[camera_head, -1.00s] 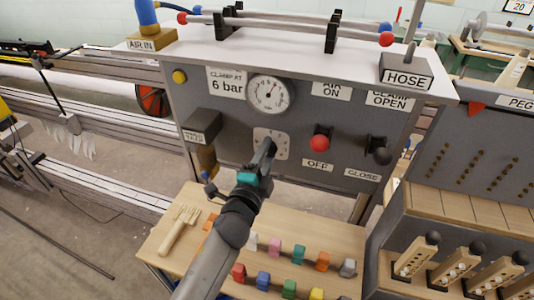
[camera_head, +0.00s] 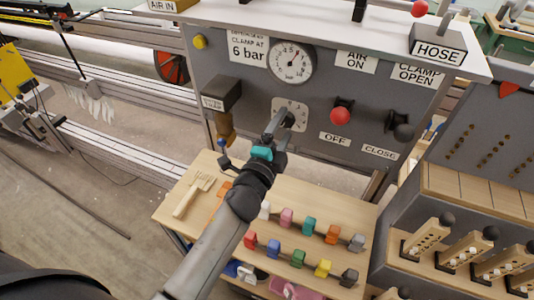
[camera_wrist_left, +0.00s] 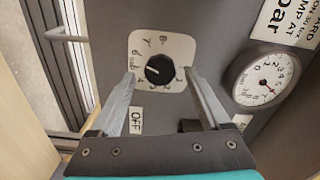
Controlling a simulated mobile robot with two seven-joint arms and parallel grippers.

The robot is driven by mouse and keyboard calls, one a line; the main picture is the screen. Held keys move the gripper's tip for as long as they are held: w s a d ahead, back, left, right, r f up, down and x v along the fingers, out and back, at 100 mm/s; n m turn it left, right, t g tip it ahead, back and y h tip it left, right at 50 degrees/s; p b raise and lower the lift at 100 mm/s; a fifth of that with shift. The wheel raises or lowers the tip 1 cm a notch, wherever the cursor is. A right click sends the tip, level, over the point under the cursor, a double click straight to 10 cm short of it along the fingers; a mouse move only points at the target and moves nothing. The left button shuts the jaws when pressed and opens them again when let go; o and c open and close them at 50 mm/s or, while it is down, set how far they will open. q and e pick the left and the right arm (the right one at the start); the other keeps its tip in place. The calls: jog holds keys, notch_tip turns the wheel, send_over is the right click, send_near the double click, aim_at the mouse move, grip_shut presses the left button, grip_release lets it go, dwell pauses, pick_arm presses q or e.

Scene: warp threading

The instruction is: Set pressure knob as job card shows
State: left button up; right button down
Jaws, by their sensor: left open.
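The pressure knob (camera_wrist_left: 160,70) is a black round knob with a white pointer line on a pale numbered dial plate (camera_wrist_left: 176,46); the plate also shows on the grey panel in the head view (camera_head: 281,105). My left gripper (camera_head: 284,121) is at the plate and hides the knob there. In the left wrist view, its two fingers (camera_wrist_left: 160,78) are open, one on each side of the knob, with gaps visible. The job card (camera_head: 248,46) reads "6 bar". The round pressure gauge (camera_head: 291,62) sits beside it. My right gripper is not in view.
A red knob (camera_head: 340,115) labelled OFF and a dark knob (camera_head: 403,132) labelled CLOSE lie to the right. A dark box (camera_head: 221,94) juts out left of the dial. Coloured blocks and a wooden comb (camera_head: 190,197) lie on the bench below.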

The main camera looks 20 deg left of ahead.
pick_arm(q)
jog(key=s, duration=1.3)
jog(key=shift+s+a+b, duration=0.2)
jog(key=shift+s+b, duration=0.2)
jog(key=shift+b, duration=0.05)
jog(key=shift+s, duration=0.1)
